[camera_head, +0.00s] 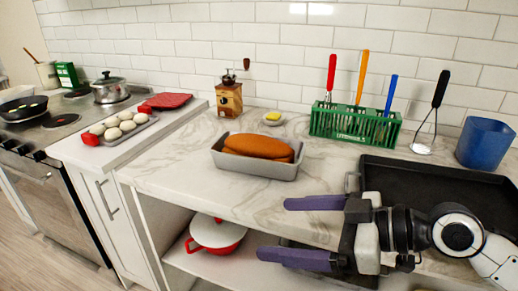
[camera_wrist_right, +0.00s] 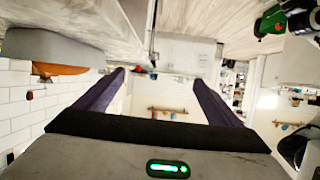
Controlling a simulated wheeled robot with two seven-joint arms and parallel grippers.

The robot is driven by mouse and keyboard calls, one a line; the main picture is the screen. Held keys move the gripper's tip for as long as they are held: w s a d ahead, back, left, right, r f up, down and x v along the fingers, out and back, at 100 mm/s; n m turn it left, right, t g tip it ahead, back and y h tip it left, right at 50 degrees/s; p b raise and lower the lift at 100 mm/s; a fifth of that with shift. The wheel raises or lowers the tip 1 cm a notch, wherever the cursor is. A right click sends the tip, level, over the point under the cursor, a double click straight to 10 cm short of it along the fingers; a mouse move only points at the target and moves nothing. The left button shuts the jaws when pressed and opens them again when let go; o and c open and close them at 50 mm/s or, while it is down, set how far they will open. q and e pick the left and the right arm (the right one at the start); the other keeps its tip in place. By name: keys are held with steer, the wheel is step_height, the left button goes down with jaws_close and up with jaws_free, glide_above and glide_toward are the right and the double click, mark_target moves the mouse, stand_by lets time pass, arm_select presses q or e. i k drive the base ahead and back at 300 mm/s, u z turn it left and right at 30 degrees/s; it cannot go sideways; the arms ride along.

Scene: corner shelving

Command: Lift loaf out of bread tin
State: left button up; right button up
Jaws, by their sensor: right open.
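The orange-brown loaf (camera_head: 258,146) lies in the grey bread tin (camera_head: 254,165) on the marble counter, its top showing above the rim. My right gripper (camera_head: 274,229) is open and empty, its two purple fingers pointing left. It is apart from the tin, nearer the counter's front edge and to the right in the head view. In the right wrist view the gripper (camera_wrist_right: 159,76) has nothing between its fingers. The tin (camera_wrist_right: 45,47) and part of the loaf (camera_wrist_right: 58,69) show at the left there. My left gripper is not in view.
A green rack (camera_head: 355,123) with several utensils, a wooden grinder (camera_head: 229,98) and a small dish (camera_head: 272,119) stand behind the tin. A black tray (camera_head: 440,177) and blue cup (camera_head: 484,142) are at right. The counter left of the tin is clear.

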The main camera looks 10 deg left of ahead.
mark_target(257, 147)
steer(key=i, duration=0.9)
